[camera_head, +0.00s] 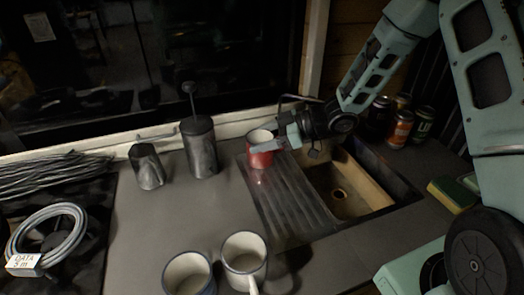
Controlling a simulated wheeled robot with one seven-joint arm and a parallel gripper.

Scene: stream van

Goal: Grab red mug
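The red mug (259,160) has a pale inside and stands upright at the back left of the ribbed metal drainboard, left of the sink. My gripper (268,128) reaches in from the right at the mug's height. One finger passes in front of the mug's near side, and the other shows behind and above its right side. The fingers are spread apart around the mug. Part of the mug's right side is hidden by the gripper, and its handle is not visible.
Two white enamel mugs, the left one (189,273) and the right one (244,258), stand at the front. A dark French press (199,148) and a dark pitcher (147,167) stand left of the red mug. The sink (346,186) lies right; cans (399,129) stand behind it.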

